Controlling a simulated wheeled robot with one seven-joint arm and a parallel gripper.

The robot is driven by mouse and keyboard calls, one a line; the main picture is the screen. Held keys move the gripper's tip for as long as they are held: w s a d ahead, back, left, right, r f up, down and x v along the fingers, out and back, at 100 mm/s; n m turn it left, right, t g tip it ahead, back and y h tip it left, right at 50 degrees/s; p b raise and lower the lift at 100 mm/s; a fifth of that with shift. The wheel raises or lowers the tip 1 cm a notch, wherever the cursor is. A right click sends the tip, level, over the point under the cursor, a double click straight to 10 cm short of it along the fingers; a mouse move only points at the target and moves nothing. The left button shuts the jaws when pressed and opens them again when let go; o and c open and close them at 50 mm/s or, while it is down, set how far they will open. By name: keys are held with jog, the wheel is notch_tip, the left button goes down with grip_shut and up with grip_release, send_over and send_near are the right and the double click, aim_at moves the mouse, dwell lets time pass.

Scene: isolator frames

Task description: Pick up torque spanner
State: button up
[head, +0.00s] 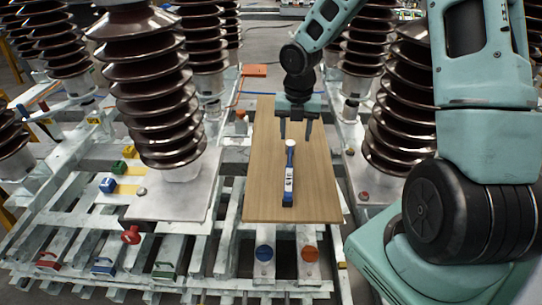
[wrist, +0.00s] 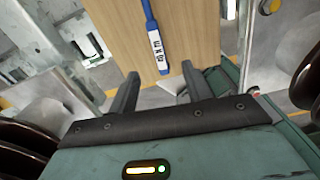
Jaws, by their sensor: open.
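The torque spanner (head: 289,175) lies on a wooden board (head: 263,150) in the head view. It has a blue handle end, a white label with dark marks and a dark head at the far end. My gripper (head: 295,138) is open, with its fingers pointing down near the spanner's far end. In the wrist view the spanner (wrist: 155,38) lies ahead of the fingers, a little above the gap between them. My gripper (wrist: 157,90) is empty there. I cannot tell its exact height above the board.
Tall brown ribbed insulators (head: 150,90) stand left of the board, and another insulator (head: 400,110) stands right of it. Grey metal frames lie beneath. Blue (head: 264,253) and orange (head: 309,254) round caps sit in front of the board. The board around the spanner is clear.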

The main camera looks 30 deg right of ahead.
jog(key=b, duration=0.1)
send_near(289, 172)
jog(key=f, duration=0.5)
jog(key=shift+s+d+f, duration=0.1)
jog(key=shift+d+f, duration=0.2)
jog(key=shift+a+f, duration=0.15)
jog(key=shift+f, duration=1.2)
jog(key=shift+a+f, duration=0.15)
jog(key=shift+f, duration=1.2)
jog(key=shift+c, duration=0.3)
grip_shut()
